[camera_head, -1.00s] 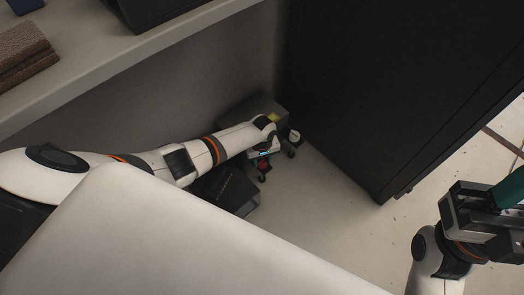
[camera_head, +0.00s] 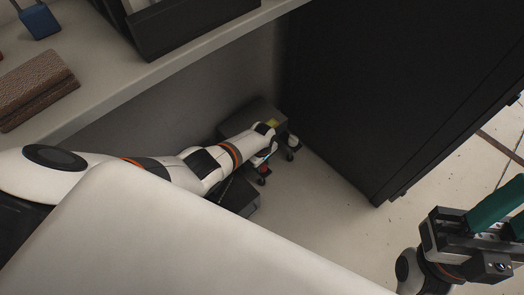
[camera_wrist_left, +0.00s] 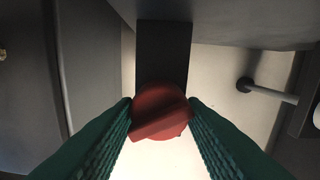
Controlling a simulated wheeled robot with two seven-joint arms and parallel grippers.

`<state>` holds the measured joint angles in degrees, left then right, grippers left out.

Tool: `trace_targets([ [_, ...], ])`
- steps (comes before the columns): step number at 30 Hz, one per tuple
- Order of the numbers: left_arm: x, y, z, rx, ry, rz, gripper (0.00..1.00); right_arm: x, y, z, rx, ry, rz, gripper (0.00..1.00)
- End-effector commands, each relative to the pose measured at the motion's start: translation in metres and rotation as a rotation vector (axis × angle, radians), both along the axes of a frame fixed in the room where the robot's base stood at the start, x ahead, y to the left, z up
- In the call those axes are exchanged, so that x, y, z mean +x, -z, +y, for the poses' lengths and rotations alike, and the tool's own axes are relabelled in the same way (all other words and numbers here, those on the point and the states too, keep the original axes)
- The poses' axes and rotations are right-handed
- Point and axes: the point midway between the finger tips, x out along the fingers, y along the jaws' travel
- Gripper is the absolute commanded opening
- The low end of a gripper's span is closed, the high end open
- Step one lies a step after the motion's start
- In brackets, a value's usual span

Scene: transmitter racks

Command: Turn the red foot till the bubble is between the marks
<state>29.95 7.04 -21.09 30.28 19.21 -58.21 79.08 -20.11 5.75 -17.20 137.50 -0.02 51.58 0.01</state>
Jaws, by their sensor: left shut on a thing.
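The red foot (camera_wrist_left: 160,113) is a round red knob below a dark block, between the two green ribbed fingertips of my left gripper (camera_wrist_left: 160,116) in the left wrist view. The fingers touch it on both sides. In the head view the foot is a tiny red spot (camera_head: 263,170) beside my left gripper (camera_head: 267,160), under the low dark box (camera_head: 240,113). A small yellow patch (camera_head: 272,123) shows on the box; bubble and marks are too small to make out. My right gripper (camera_head: 496,207) is at the right edge, its green fingers partly cut off.
A tall black cabinet (camera_head: 390,90) stands right of the box. A shelf (camera_head: 150,72) runs above on the left, bearing a brown block (camera_head: 35,88) and a blue object (camera_head: 40,21). Another black box (camera_head: 240,197) lies below my left arm. Pale floor (camera_head: 315,205) is clear in front.

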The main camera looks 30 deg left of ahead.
Motion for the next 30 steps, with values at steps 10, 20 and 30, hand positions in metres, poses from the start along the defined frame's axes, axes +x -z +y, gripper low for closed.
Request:
trace_targets([
  [10, -0.0012, 0.0007, 0.0009, 0.002, -0.02, 0.004, 0.14, 0.0, -0.0008, 0.0001, 0.0, 0.0, 0.0, 0.36],
  [20, -0.0008, 0.0005, 0.0009, 0.002, -0.019, 0.003, 0.59, 0.0001, -0.0009, 0.0001, 0.0, 0.0, 0.0, 0.36],
  [30, 0.0002, -0.0049, 0.0004, 0.001, -0.018, 0.0, 0.59, 0.0033, -0.0049, 0.0002, -0.005, 0.003, 0.016, 0.36],
])
